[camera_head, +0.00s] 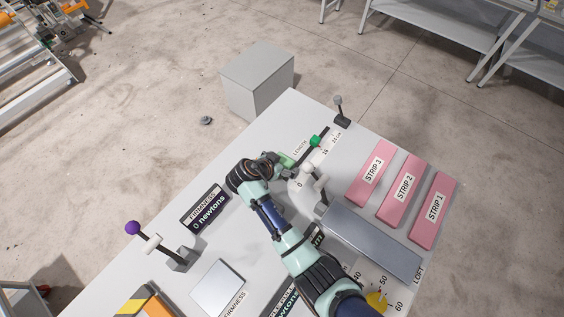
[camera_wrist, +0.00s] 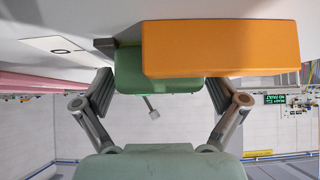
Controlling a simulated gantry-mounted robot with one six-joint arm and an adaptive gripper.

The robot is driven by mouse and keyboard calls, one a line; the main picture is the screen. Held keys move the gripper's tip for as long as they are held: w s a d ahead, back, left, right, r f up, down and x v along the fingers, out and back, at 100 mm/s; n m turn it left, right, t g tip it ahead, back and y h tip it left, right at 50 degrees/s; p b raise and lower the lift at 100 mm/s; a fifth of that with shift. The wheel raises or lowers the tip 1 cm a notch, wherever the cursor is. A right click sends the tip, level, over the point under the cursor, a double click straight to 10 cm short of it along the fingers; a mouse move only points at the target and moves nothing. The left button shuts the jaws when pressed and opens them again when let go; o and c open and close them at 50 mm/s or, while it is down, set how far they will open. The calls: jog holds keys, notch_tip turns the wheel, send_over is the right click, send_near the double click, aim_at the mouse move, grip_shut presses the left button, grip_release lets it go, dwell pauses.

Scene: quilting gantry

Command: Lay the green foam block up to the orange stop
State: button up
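The green foam block (camera_wrist: 135,72) is centred in the wrist view. One finger of my gripper (camera_wrist: 160,88) lies along each side of it, with no clear gap, so the gripper appears shut on it. The orange stop (camera_wrist: 222,48) is a long block at upper right there, in front of part of the green block; I cannot tell whether they touch. In the head view my gripper (camera_head: 287,161) is low over the table beside the length scale; the wrist hides much there, and I cannot make out the orange stop beside it.
Pink strips (camera_head: 371,173) and a grey plate (camera_head: 372,243) lie to the right. A purple-knobbed lever (camera_head: 133,228) and another orange block (camera_head: 157,305) are at left.

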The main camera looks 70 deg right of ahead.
jog(key=shift+a+r, duration=0.15)
jog(key=shift+r, duration=0.25)
jog(key=p+v, duration=0.2)
jog(key=v, duration=0.9)
jog(key=shift+a, duration=0.25)
jog(key=shift+w+r, duration=0.1)
jog(key=shift+w, duration=0.1)
jog(key=w+a+r+n+t+y, duration=0.1)
jog(key=w+a+r+n+t, duration=0.3)
jog(key=a, duration=0.3)
jog(key=w+a+r+n+t+y, duration=0.2)
jog(key=a+r+n+t, duration=0.1)
jog(key=a+n, duration=0.3)
jog(key=w+a+r+n+t+y, duration=0.1)
jog(key=w+a+r+n+t, duration=0.25)
jog(key=a, duration=0.45)
jog(key=s+a+r+n+t+y, duration=0.2)
jog(key=a+r+n, duration=0.2)
jog(key=a, duration=0.2)
jog(key=s+a+r+n+t+y, duration=0.2)
jog(key=a+r+n, duration=0.2)
jog(key=a, duration=0.1)
jog(key=shift+a+t+y, duration=0.3)
jog(key=shift+a+t, duration=0.05)
jog(key=shift+a, duration=0.05)
